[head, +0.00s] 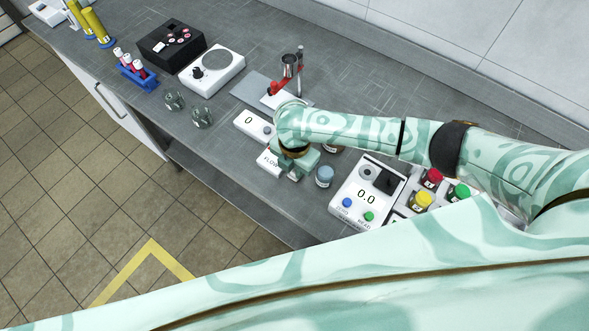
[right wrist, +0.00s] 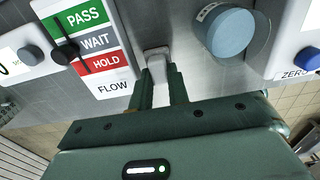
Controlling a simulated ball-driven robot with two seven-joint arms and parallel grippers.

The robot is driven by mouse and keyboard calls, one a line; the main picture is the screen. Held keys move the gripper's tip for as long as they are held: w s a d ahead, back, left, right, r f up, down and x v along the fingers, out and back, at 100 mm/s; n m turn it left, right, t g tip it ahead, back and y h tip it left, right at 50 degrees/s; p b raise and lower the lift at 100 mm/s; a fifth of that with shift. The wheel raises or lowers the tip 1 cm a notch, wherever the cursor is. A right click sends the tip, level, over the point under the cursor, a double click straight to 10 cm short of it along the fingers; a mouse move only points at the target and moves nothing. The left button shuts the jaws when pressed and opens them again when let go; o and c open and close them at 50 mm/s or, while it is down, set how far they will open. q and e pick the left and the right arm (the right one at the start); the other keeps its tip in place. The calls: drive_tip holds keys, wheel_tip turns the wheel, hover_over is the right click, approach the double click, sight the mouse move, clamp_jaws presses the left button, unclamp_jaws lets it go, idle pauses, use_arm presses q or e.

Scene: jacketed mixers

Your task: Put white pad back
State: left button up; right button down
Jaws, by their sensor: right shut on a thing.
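My right gripper (head: 294,174) is low over the bench, beside a white panel marked FLOW (head: 267,163). In the right wrist view its two dark fingers (right wrist: 160,80) are shut on a small whitish block (right wrist: 157,62), which looks like the white pad. The pad sits between the fingertips, with grey bench around it; I cannot tell whether it touches the bench. In the head view the pad is hidden by the gripper. The panel in the right wrist view (right wrist: 118,88) shows PASS, WAIT and HOLD bands. My left gripper is not in view.
A blue-lidded jar (head: 324,173) stands close right of the gripper, before a white meter reading 0.0 (head: 350,213). A white unit reading 0 (head: 248,121) and a stand with a metal cup (head: 289,66) lie beyond. The bench front-left (head: 225,165) is clear.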

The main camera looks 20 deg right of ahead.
sight(294, 170)
drive_tip(key=shift+f, duration=0.4)
drive_tip(key=shift+f, duration=0.15)
drive_tip(key=c, duration=1.6)
unclamp_jaws()
wheel_tip(294, 170, up, 12)
drive_tip(key=p, duration=0.4)
drive_tip(key=shift+r, duration=0.2)
